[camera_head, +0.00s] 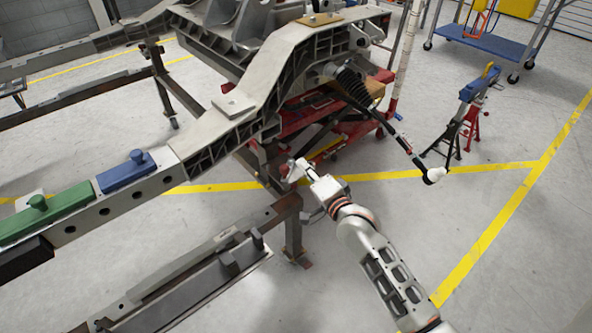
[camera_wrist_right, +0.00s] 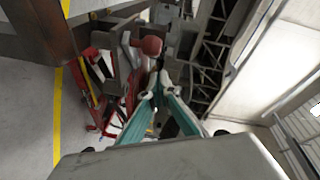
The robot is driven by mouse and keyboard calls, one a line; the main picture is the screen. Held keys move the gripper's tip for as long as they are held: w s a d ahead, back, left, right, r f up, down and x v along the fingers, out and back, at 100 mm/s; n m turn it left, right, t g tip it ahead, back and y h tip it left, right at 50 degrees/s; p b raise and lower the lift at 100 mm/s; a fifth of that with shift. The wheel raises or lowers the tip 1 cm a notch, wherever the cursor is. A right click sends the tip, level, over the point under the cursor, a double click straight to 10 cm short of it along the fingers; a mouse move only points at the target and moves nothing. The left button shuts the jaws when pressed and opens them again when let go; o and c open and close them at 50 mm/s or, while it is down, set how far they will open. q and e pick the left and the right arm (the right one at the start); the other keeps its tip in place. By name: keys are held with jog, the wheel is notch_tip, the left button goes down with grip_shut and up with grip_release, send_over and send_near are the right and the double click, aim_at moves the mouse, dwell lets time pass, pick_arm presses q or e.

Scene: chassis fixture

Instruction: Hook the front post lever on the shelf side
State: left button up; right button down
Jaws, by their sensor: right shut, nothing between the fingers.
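My right gripper (camera_head: 298,170) reaches up from the lower right, beside the front end of the chassis fixture and above the rusty front post (camera_head: 294,225). Its fingers are shut with nothing between them. In the wrist view the teal-padded fingers of my right gripper (camera_wrist_right: 158,88) come together just below a red round knob (camera_wrist_right: 152,46), which seems to be the lever's end. I cannot tell whether they touch it. A dark metal bracket (camera_wrist_right: 123,65) stands left of the knob. The lever itself is not clear in the head view. My left gripper is not in view.
The pale chassis rail (camera_head: 190,135) runs above and left of my gripper, with a green block (camera_head: 45,215) and a blue block (camera_head: 125,172) on it. A black rod (camera_head: 375,110) slants down at the right. A red lift (camera_head: 305,110) stands behind.

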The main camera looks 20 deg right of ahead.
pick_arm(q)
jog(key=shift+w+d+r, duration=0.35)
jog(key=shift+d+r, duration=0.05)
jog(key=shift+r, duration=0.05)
pick_arm(e)
jog(key=shift+a+f, duration=0.2)
jog(key=shift+a, duration=0.3)
jog(key=shift+a+f, duration=0.15)
jog(key=shift+a, duration=0.35)
